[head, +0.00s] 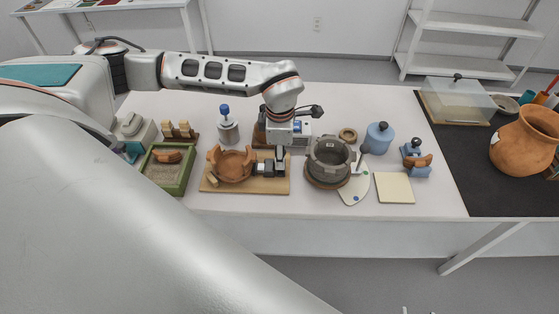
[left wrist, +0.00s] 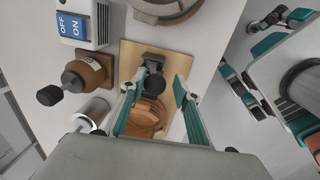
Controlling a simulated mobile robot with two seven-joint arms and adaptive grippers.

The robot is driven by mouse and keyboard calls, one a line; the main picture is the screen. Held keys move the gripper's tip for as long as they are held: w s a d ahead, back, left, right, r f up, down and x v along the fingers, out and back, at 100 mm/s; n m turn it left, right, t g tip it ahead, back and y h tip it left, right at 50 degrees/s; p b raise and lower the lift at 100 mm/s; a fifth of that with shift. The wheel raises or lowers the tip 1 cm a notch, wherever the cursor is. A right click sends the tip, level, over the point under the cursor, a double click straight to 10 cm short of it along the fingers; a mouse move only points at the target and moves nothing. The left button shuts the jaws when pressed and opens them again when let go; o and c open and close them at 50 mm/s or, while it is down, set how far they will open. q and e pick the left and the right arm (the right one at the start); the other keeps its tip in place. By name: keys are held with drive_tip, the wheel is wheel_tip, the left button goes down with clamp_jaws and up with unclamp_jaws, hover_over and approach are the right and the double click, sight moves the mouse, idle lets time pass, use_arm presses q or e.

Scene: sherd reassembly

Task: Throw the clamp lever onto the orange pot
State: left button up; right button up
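The orange pot (head: 232,167), a broken bowl with a jagged rim, sits on a wooden board (head: 215,187). It also shows in the left wrist view (left wrist: 146,117), partly behind my gripper. The dark clamp (head: 264,169) stands on the same board, right of the pot. Its lever ends in a round black knob (left wrist: 155,84). My left gripper (left wrist: 162,82) is open over the clamp, with teal fingers on either side of the knob, which looks nearer the left finger. Contact cannot be told. Teal and black parts at the wrist view's right edge may include my right gripper; its state is unclear.
Right of the board stands a grey pot (head: 329,160) on a round base. Behind are a blue-capped bottle (head: 227,128) and a brown bottle (left wrist: 86,72). A green sand tray (head: 165,172) is at left. A cream pad (head: 394,188) lies at right.

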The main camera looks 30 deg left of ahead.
use_arm(q)
drive_tip(key=shift+t+y, duration=0.5)
drive_tip(key=shift+t, duration=0.3)
drive_tip(key=s+d+f, duration=0.1)
drive_tip(key=s+d+f+b, duration=0.1)
drive_tip(key=s, duration=0.1)
drive_tip(key=shift+f, duration=0.15)
drive_tip(key=shift+p+v, duration=1.75)
drive_tip(key=shift+v, duration=1)
use_arm(e)
drive_tip(key=shift+s+d+r+h, duration=0.1)
drive_tip(key=shift+d+r+h, duration=0.2)
drive_tip(key=shift+d+r, duration=0.35)
use_arm(q)
drive_tip(key=shift+s, duration=0.1)
use_arm(e)
drive_tip(key=shift+s+a, duration=0.1)
drive_tip(key=shift+a, duration=0.1)
use_arm(q)
drive_tip(key=shift+s, duration=0.1)
use_arm(e)
drive_tip(key=shift+s, duration=0.1)
